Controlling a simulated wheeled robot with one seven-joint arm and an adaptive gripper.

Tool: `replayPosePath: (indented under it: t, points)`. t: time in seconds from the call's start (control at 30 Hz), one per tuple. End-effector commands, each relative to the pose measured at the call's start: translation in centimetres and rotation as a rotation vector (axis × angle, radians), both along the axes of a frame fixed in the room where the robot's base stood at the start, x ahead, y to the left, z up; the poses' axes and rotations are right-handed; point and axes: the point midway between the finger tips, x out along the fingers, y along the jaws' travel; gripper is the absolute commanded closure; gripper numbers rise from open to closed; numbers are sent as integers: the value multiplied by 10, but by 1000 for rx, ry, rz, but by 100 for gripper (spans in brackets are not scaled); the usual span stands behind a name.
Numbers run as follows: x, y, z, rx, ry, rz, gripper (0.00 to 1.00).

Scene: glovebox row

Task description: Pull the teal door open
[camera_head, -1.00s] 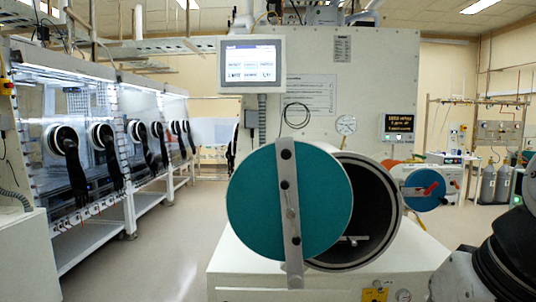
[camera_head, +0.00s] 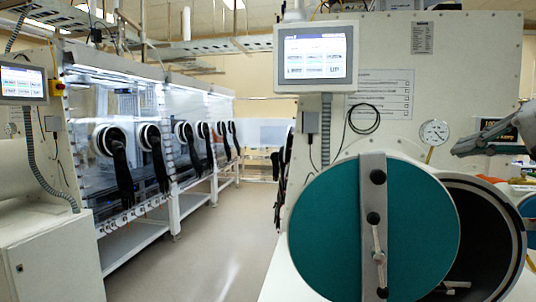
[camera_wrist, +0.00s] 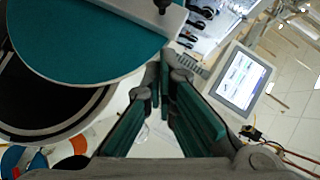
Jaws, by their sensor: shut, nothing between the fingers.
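The round teal door (camera_head: 330,215) stands swung aside to the left of its round port (camera_head: 484,235), whose dark inside shows to its right. A grey metal bar (camera_head: 373,225) with black knobs and a thin handle (camera_head: 379,245) crosses the door's face. In the wrist view the door (camera_wrist: 95,40) fills the upper left, with the bar's end (camera_wrist: 165,10) at the top. My gripper (camera_wrist: 163,75) is shut and empty, beside the door and apart from the handle. In the head view my gripper (camera_head: 462,148) is at the upper right, above the port.
A screen (camera_head: 315,55) and hose hang above left of the door. A gauge (camera_head: 434,132) is on the wall behind. Glovebox rows with black gloves (camera_head: 125,165) stand left, with clear floor (camera_head: 235,230) between.

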Motion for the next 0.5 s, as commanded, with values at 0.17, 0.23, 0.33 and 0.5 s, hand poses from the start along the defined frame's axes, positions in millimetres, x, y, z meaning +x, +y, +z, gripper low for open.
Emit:
replayPosePath:
  t: [0.17, 0.23, 0.33, 0.5]
  points:
    - [21, 9, -9, 2, 4, 4, 100]
    - [33, 13, -14, 3, 5, 4, 100]
    - [51, 19, -21, 2, 5, 5, 100]
    - [81, 28, -32, 3, 6, 3, 100]
